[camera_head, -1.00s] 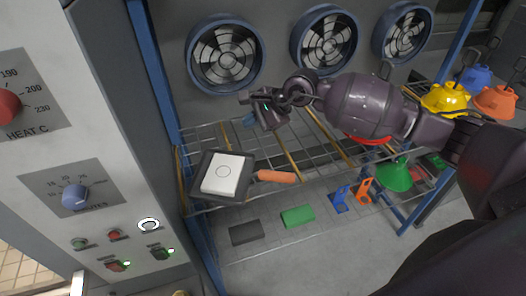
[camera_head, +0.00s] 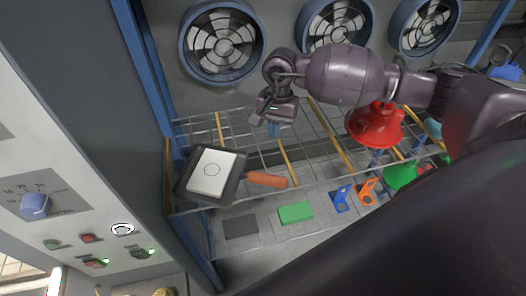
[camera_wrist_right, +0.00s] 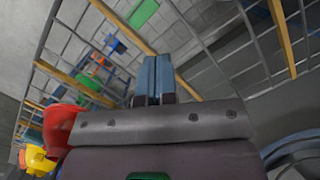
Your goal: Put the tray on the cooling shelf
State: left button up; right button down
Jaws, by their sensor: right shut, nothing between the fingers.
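The tray (camera_head: 183,188) is dark with an orange-brown handle (camera_head: 267,180) pointing right. The tray rests at the left front of the wire cooling shelf (camera_head: 320,140). My right gripper (camera_head: 273,130) is above the shelf, behind and right of the tray, apart from it. Its blue fingertips are together and empty, as the right wrist view also shows (camera_wrist_right: 153,78). The tray is not seen in the right wrist view. My left gripper is not in view.
A red hood (camera_head: 375,125) and a green hood (camera_head: 402,174) are to the right. Below the shelf lie a green block (camera_head: 295,212), a blue bracket (camera_head: 341,198) and an orange bracket (camera_head: 367,191). Fans (camera_head: 222,42) line the back. A control panel (camera_head: 60,215) stands at left.

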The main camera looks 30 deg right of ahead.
aim_at(260, 174)
jog(key=shift+s+a, duration=0.3)
jog(key=shift+a, duration=0.05)
jog(key=s+a+p, duration=0.1)
jog(key=s+a, duration=0.2)
jog(key=a, duration=0.1)
jog(key=s+a+p, duration=0.2)
jog(key=s+a, duration=0.2)
jog(key=shift+s, duration=0.25)
jog(key=shift+w+f, duration=0.1)
jog(key=shift+f, duration=0.35)
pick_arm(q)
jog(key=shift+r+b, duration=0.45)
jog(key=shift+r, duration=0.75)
pick_arm(e)
jog(key=shift+d+f, duration=0.1)
jog(key=shift+f, duration=0.3)
